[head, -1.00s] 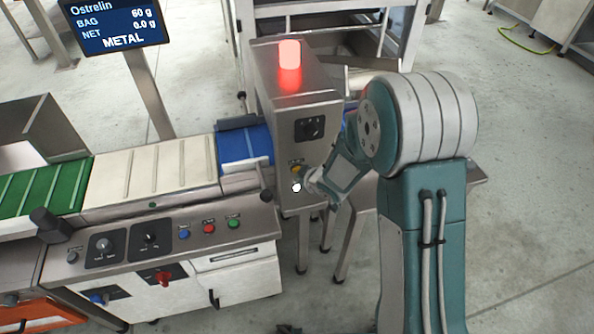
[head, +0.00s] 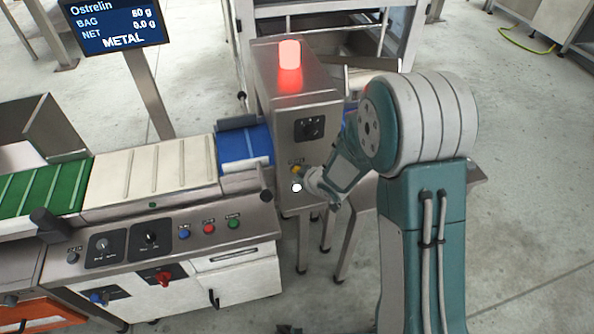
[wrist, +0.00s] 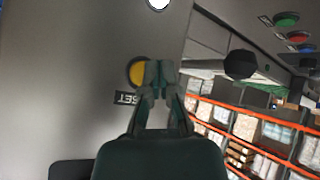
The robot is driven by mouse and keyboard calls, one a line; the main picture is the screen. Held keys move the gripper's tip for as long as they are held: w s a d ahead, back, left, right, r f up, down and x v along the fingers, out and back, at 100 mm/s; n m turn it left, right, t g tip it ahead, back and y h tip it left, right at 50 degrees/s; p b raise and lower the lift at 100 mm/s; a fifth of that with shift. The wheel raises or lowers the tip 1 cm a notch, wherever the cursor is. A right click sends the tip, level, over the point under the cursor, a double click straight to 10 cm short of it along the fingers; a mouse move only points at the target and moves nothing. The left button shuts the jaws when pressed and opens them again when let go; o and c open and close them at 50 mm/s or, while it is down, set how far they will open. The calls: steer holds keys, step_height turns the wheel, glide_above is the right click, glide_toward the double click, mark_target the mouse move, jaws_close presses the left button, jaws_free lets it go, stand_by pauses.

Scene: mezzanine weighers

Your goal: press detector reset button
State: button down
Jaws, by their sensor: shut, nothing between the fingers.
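The yellow reset button (head: 294,169) is on the front face of the grey metal detector cabinet (head: 290,105). In the wrist view the yellow button (wrist: 137,71) sits just above an upside-down label reading "SET", the rest hidden. My gripper (head: 309,179) is right beside the button in the head view. In the wrist view its closed fingertips (wrist: 160,76) overlap the button's right edge in the picture. I cannot tell whether they touch it. Nothing is held between the fingers.
A red lamp (head: 289,54) glows on the cabinet, and the display (head: 117,25) reads METAL. A white round knob (head: 297,188) is just below the button; a black rotary switch (head: 309,128) is above. A conveyor (head: 155,172) and control panel (head: 160,243) lie left.

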steer(key=shift+w, duration=0.1)
steer(key=shift+w+a, duration=0.1)
steer(key=shift+w, duration=0.15)
steer(key=shift+w+a, duration=0.1)
steer(key=shift+w, duration=0.3)
stand_by(0.8)
steer(key=shift+r, duration=0.1)
steer(key=shift+s+d, duration=0.25)
steer(key=shift+s, duration=0.55)
steer(key=shift+s+d, duration=0.25)
steer(key=shift+s, duration=0.55)
steer(key=shift+s+d, duration=0.2)
steer(key=shift+s, duration=0.6)
steer(key=shift+s+d, duration=0.25)
steer(key=shift+s, duration=0.55)
